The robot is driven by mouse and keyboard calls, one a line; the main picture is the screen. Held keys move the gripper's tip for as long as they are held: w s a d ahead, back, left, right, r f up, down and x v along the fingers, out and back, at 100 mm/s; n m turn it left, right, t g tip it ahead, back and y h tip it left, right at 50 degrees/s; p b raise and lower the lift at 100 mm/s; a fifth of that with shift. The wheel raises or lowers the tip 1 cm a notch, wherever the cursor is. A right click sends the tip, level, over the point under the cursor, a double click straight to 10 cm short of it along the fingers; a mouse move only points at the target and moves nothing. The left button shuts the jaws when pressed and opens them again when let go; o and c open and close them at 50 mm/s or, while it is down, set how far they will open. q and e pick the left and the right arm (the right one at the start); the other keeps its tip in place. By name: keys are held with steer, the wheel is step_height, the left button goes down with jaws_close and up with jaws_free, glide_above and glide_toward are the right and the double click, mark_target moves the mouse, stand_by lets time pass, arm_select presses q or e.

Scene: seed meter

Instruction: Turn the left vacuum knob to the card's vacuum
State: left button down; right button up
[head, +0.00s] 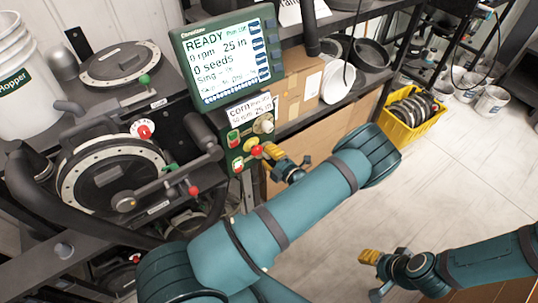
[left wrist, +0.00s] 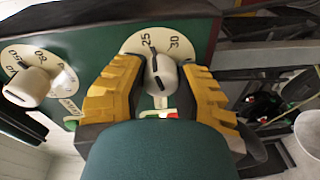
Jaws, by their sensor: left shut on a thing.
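In the left wrist view my left gripper (left wrist: 158,88) is shut on a cream round knob (left wrist: 160,72), with one yellow finger on each side. A pale dial behind it shows 25 and 30 above the knob. The knob bears a dark mark; I cannot tell its exact reading. In the head view my left gripper (head: 272,155) is at the green control box below the display. The card (head: 248,109) reads corn and 25 in. The display (head: 228,60) reads READY, 0 rpm, 25 in, 0 seeds. My right gripper (head: 370,270) is away over the floor, holding nothing visible.
A second cream knob (left wrist: 27,87) on its own dial is left of the held one in the left wrist view. A round seed meter (head: 110,175) with red-tipped levers stands left in the head view.

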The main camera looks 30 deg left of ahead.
arm_select(q)
steer(key=c, duration=0.6)
jaws_free()
steer(key=shift+a, duration=0.15)
steer(key=v, duration=1.2)
